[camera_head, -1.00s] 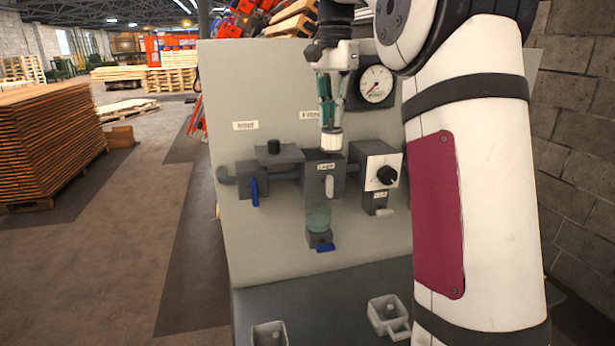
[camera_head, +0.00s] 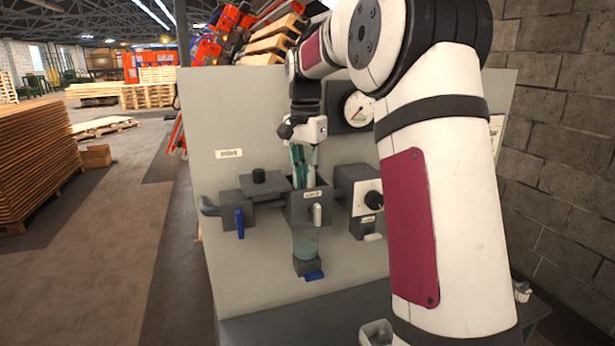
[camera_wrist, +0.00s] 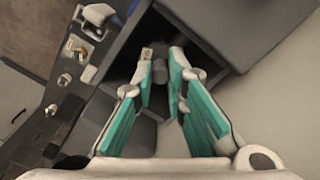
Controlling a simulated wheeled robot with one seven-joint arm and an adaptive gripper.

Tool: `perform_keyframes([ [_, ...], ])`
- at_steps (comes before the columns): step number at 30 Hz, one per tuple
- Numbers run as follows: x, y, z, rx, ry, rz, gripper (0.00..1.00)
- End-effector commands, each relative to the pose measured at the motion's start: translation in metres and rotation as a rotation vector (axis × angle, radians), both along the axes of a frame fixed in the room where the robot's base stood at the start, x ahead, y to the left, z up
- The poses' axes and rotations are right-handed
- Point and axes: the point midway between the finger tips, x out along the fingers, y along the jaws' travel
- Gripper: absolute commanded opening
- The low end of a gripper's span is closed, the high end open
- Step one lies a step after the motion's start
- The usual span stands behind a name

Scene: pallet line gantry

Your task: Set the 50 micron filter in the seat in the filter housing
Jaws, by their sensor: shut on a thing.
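The filter housing (camera_head: 298,212) is a dark grey box on the grey panel, with a label and a pale handle on its front and a clear bowl below. My gripper (camera_head: 302,184) points down into its open top, with the teal fingertips at or just inside the opening. The filter, a white ribbed cylinder in the earlier head view, is now hidden by the housing walls and fingers. In the wrist view my gripper (camera_wrist: 166,72) reaches into the dark opening, with the fingers apart around the held filter. I cannot tell whether the filter touches the seat.
A valve with a blue handle (camera_head: 240,222) is left of the housing. A box with a black knob (camera_head: 374,200) is at its right, with a gauge (camera_head: 358,108) above. A small grey holder (camera_head: 375,332) stands on the shelf below. Stacked boards (camera_head: 35,160) are far left.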

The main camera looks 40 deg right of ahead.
Motion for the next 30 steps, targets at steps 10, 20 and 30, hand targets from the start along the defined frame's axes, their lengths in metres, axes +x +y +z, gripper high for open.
perform_keyframes([
  [10,0.000,0.000,-0.007,-0.001,0.000,0.000,0.00],
  [20,0.000,0.000,-0.008,-0.001,0.000,0.000,0.21],
  [30,0.003,0.000,0.013,-0.003,-0.006,-0.001,0.21],
])
